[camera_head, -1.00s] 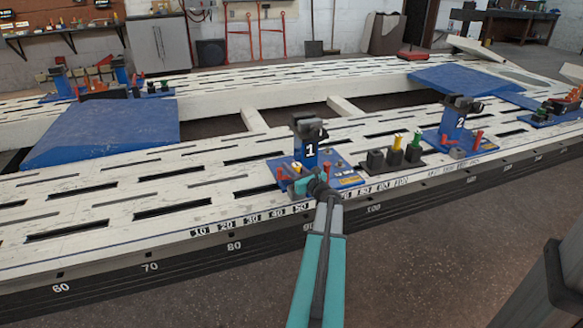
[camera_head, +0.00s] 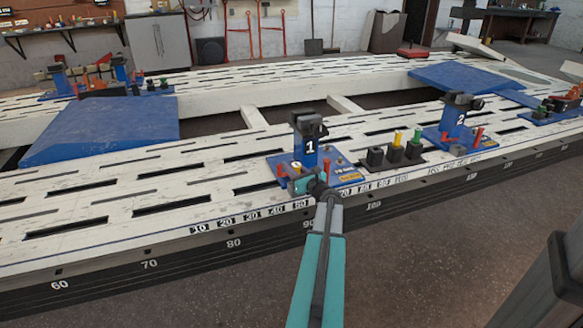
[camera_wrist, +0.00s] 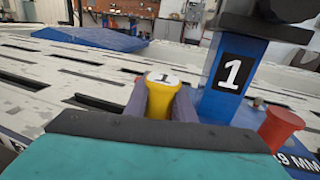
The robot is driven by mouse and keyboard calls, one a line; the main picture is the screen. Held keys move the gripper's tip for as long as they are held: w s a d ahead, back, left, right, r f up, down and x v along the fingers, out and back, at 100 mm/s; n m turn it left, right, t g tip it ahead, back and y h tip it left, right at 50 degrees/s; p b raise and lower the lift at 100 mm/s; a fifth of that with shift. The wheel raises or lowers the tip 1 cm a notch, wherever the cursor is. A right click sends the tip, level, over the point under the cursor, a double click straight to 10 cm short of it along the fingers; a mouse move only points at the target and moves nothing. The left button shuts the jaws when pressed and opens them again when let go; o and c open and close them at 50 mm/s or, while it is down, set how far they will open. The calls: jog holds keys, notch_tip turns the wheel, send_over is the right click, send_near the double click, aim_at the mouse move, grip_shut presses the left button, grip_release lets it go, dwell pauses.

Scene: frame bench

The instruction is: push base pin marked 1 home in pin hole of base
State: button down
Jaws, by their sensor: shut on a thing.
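The yellow pin (camera_wrist: 162,97) has a white top marked 1 and stands upright between my fingers in the wrist view. My gripper (camera_wrist: 160,100) is shut on it. The pin's lower end and the pin hole are hidden, so I cannot tell how deep it sits. The blue base (camera_head: 345,180) with the post marked 1 (camera_head: 310,148) stands on the slotted frame bench. In the head view my gripper (camera_head: 299,183) is at this base's front edge. In the wrist view the post (camera_wrist: 232,78) rises just right of the pin.
A red pin (camera_wrist: 282,127) stands right of my gripper on the same base. Black holders (camera_head: 395,154) with yellow and green pieces stand to the right, then a blue base with a post marked 2 (camera_head: 456,122). The white slotted bench top (camera_head: 130,195) is clear at left.

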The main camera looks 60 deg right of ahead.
jog(key=shift+r+p, duration=0.2)
jog(key=shift+p, duration=0.1)
jog(key=shift+r+p, duration=0.5)
jog(key=shift+r, duration=0.2)
jog(key=shift+r+p, duration=1.45)
jog(key=shift+r, duration=0.15)
dwell(1.6)
jog(key=shift+f+b, duration=1.55)
jog(key=shift+f, duration=1.05)
dwell(1.0)
